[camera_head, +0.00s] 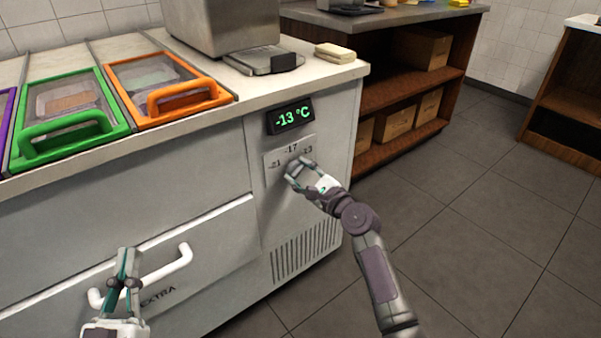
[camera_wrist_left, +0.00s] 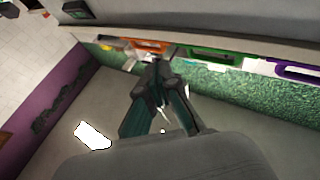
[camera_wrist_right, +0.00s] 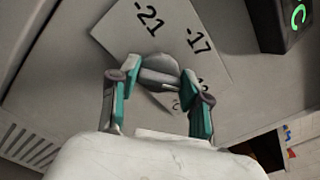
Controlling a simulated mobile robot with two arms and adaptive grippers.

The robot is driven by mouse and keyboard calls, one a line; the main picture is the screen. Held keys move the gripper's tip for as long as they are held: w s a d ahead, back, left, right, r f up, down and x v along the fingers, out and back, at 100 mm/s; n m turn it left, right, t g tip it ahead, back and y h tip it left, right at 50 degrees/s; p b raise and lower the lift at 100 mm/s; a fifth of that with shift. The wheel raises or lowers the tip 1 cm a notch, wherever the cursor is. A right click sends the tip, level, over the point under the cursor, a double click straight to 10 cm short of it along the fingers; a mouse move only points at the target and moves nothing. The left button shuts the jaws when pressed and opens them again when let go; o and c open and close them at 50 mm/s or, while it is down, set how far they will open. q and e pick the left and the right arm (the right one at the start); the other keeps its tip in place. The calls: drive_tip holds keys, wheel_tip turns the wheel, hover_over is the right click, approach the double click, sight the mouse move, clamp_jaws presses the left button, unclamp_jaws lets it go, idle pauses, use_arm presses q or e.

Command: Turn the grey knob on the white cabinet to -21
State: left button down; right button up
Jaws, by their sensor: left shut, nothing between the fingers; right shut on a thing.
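The white cabinet (camera_head: 347,130) has a black display (camera_head: 290,117) reading -13 °C. Below it is a dial plate (camera_head: 270,160) with -17 and -13 legible and a partly covered mark at its left. In the right wrist view the grey knob (camera_wrist_right: 158,68) sits on the plate (camera_wrist_right: 120,32), where -21 and -17 are readable. My right gripper (camera_head: 294,170) is at the knob, its fingers on either side of it, shut on it; it also shows in the right wrist view (camera_wrist_right: 160,85). My left gripper (camera_head: 127,252) is shut and empty in front of the drawer; the left wrist view shows its closed fingers (camera_wrist_left: 158,65).
A white drawer handle (camera_head: 165,273) is close by my left gripper. Green (camera_head: 62,145) and orange (camera_head: 190,105) framed lids are on the counter. A brown shelf with boxes (camera_head: 395,120) stands to the right. The floor at right is clear.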

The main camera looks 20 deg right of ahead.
drive_tip(key=shift+n, duration=1.2)
drive_tip(key=n, duration=0.2)
drive_tip(key=shift+f+n, duration=0.15)
drive_tip(key=shift+n, duration=0.15)
drive_tip(key=n, duration=0.4)
drive_tip(key=shift+a+f+n, duration=0.1)
drive_tip(key=shift+n, duration=0.2)
drive_tip(key=n, duration=0.2)
drive_tip(key=shift+n, duration=0.3)
drive_tip(key=n, duration=0.2)
drive_tip(key=shift+n, duration=0.4)
drive_tip(key=n, duration=0.2)
drive_tip(key=shift+f+n, duration=0.1)
drive_tip(key=shift+n, duration=0.3)
drive_tip(key=n+p, duration=0.1)
drive_tip(key=n, duration=0.3)
drive_tip(key=shift+p, duration=0.4)
use_arm(q)
wheel_tip(320, 180, down, 9)
drive_tip(key=a+g+y, duration=0.1)
drive_tip(key=g+y, duration=0.1)
drive_tip(key=g, duration=0.3)
drive_tip(key=shift+w+r+g, duration=0.15)
drive_tip(key=shift+w+g, duration=0.15)
use_arm(e)
drive_tip(key=shift+f+n, duration=0.15)
drive_tip(key=shift+n, duration=0.45)
use_arm(q)
drive_tip(key=shift+a, duration=0.1)
